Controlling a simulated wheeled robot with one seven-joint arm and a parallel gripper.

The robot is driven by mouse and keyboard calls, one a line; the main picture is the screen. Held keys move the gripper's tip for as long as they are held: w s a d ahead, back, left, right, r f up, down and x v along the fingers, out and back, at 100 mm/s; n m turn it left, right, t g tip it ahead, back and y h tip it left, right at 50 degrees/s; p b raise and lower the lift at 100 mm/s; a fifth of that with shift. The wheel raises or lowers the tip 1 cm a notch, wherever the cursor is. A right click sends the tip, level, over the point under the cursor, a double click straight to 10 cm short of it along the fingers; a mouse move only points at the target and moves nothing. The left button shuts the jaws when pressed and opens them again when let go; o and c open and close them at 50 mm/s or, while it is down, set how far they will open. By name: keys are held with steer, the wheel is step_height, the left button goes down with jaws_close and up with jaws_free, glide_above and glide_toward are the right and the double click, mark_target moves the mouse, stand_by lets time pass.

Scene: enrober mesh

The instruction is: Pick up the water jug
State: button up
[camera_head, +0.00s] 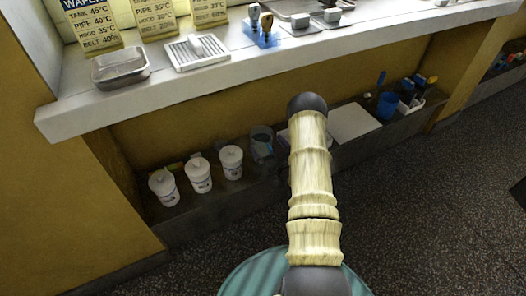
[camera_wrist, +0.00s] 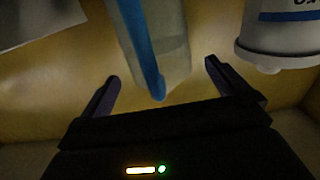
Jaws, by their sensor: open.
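The water jug is a clear container with a blue handle. In the wrist view, the jug (camera_wrist: 165,35) hangs into the frame from the top, with its blue handle (camera_wrist: 140,45) pointing down between my fingers. My gripper (camera_wrist: 162,72) is open, one finger to each side of the handle, with no visible contact. In the head view, a clear jug (camera_head: 262,143) stands on the low shelf, just left of my arm. My gripper is hidden there behind my arm.
White tubs (camera_head: 198,175) stand left of the jug; one tub (camera_wrist: 285,30) is close to my right finger in the wrist view. A white board (camera_head: 353,122) and a blue cup (camera_head: 387,106) are to the right. The counter (camera_head: 200,88) overhangs the shelf (camera_head: 205,204).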

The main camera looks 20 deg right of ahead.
steer(key=shift+w, duration=1.1)
steer(key=c, duration=1.9)
